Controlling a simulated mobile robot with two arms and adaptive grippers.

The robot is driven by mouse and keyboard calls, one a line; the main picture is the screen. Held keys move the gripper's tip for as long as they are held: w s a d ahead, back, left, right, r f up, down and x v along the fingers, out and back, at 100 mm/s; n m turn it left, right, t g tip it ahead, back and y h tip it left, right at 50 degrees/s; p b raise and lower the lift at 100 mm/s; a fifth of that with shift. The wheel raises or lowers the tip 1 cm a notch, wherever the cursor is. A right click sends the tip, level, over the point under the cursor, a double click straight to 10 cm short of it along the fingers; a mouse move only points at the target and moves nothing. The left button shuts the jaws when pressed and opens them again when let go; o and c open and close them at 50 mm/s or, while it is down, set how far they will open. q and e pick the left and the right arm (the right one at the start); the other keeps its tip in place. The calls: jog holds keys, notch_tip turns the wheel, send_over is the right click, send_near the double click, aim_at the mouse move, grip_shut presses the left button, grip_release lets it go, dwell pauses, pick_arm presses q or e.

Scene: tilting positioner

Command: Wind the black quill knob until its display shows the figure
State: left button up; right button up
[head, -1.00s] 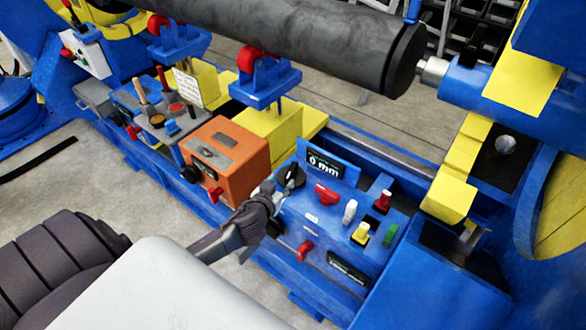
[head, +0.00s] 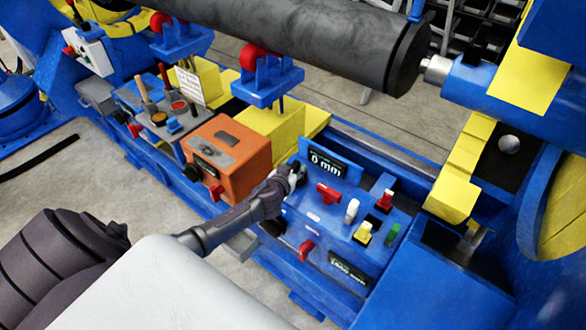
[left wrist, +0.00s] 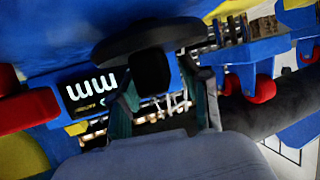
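The black quill knob (left wrist: 151,68) shows in the left wrist view as a dark disc with a squarish black part facing me. It lies between the fingers of my left gripper (left wrist: 165,100). The fingers look spread, with a visible gap beside the squarish part. In the head view my left gripper (head: 293,176) is at the knob and mostly hides it. My right gripper is not in view.
The blue panel (head: 318,222) carries red switches (head: 328,193), a white knob (head: 352,210), a yellow button (head: 363,232), a green one (head: 392,235) and a lower display (head: 348,268). An orange box (head: 228,158) stands left of the gripper. A dark roller (head: 300,38) lies above.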

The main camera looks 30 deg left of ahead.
pick_arm(q)
grip_shut()
